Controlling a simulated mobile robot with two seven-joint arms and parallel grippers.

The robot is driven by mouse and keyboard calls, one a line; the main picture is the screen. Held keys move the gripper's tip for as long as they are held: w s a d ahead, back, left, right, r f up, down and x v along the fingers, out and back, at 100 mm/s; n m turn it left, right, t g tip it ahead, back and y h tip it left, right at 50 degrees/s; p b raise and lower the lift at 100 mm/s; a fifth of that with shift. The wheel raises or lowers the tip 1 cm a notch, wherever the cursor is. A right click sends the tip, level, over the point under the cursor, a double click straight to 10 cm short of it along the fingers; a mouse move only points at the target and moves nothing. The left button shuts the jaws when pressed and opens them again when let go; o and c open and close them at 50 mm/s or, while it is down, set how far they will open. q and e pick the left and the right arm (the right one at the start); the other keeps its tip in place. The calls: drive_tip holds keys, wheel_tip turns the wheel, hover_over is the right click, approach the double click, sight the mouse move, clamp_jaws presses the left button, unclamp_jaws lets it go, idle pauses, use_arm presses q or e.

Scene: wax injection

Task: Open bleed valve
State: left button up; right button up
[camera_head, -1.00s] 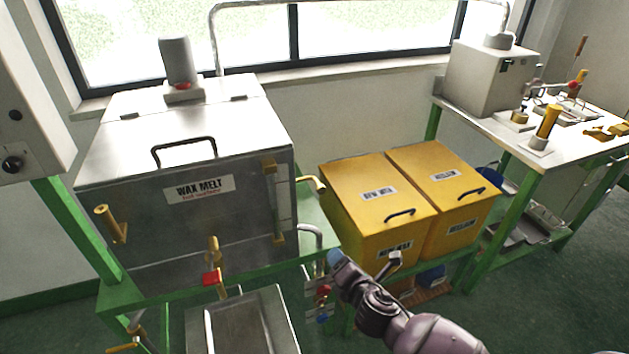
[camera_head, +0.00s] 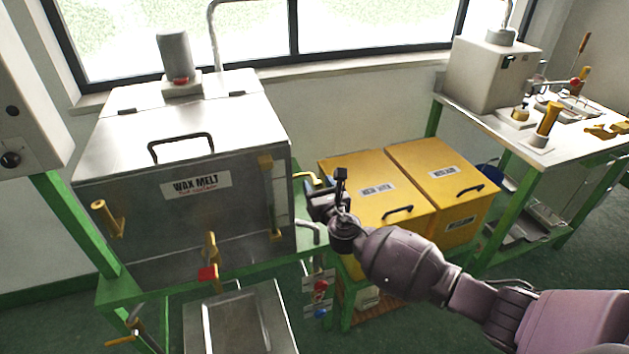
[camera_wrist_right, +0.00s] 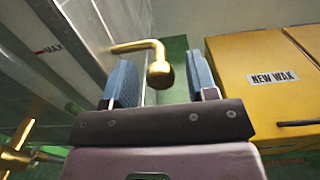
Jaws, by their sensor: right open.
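The wax melt tank (camera_head: 180,225) is a large metal box with a lidded top, on a green stand. A bent brass handle (camera_head: 308,176) sticks out from its right side; in the right wrist view this brass handle (camera_wrist_right: 150,47) ends in a rounded knob. I cannot tell for certain that it is the bleed valve. My right gripper (camera_head: 320,197) is beside the tank's right side, close to the handle. In the right wrist view my right gripper (camera_wrist_right: 163,82) is open, with the knob seen between its two blue fingers. I see no contact. My left gripper is out of view.
Yellow bins (camera_head: 375,187) stand right of the tank, close to my right arm. A panel with red and blue knobs (camera_head: 320,290) is below. A brass tap with a red part (camera_head: 208,272) is on the tank's front. A white workbench (camera_head: 490,118) stands at right.

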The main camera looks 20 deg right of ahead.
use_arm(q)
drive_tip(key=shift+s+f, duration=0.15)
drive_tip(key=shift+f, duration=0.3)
use_arm(e)
drive_tip(key=w, duration=0.3)
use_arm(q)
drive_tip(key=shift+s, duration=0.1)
use_arm(e)
drive_tip(key=shift+c, duration=0.7)
drive_tip(key=c, duration=0.8)
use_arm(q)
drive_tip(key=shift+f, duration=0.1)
